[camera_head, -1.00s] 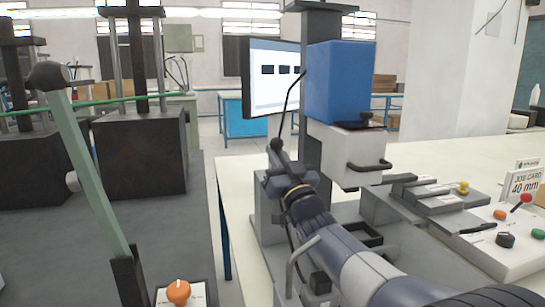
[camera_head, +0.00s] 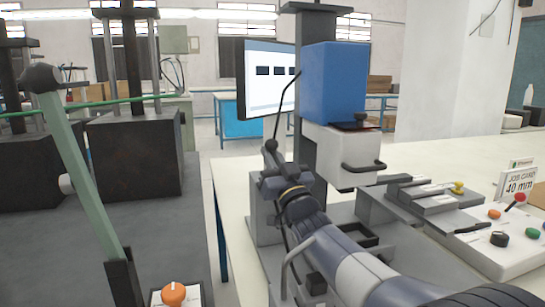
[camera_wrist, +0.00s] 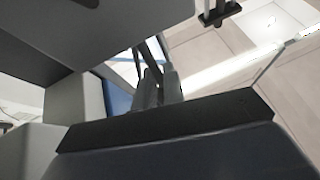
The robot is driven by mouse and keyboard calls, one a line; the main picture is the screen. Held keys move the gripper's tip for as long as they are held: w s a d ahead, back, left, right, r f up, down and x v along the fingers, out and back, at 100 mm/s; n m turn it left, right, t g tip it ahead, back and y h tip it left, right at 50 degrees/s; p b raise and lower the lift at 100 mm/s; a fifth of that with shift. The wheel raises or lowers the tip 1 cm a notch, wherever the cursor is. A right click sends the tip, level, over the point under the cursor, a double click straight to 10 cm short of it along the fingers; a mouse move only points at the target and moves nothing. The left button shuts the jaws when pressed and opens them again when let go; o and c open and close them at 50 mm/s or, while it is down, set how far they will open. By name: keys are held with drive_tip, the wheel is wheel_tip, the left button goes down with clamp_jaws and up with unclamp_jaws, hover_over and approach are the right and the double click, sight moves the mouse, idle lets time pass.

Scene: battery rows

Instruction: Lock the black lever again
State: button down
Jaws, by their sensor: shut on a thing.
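The black lever (camera_head: 271,146) shows in the head view as a dark round-ended handle at the left side of the blue-headed press (camera_head: 333,82). My gripper (camera_head: 273,167) is at this handle, shut on it, with the round end showing above the jaws. Its jaws and arm hide the lower part of the lever. In the wrist view the two grey fingers of my gripper (camera_wrist: 160,90) are close together, with a dark bar beside them. The lever's pivot and any latch cannot be made out.
A control panel (camera_head: 475,262) with coloured knobs and a job card (camera_head: 518,180) stand at the right. A green lever (camera_head: 72,165) and an orange knob (camera_head: 174,294) are at the left. A monitor (camera_head: 268,85) stands behind the press. The white table's back right is mostly clear.

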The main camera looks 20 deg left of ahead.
drive_tip(key=shift+a+f, duration=0.1)
drive_tip(key=shift+f, duration=0.2)
drive_tip(key=c, duration=1.7)
unclamp_jaws()
drive_tip(key=shift+a, duration=0.15)
drive_tip(key=shift+o, duration=1.2)
drive_tip(key=shift+r, duration=0.15)
drive_tip(key=shift+d, duration=0.2)
drive_tip(key=s+d, duration=0.8)
drive_tip(key=d, duration=0.1)
drive_tip(key=shift+s+d+f+p, duration=0.2)
drive_tip(key=shift+d+f+p, duration=0.1)
drive_tip(key=shift+d, duration=0.1)
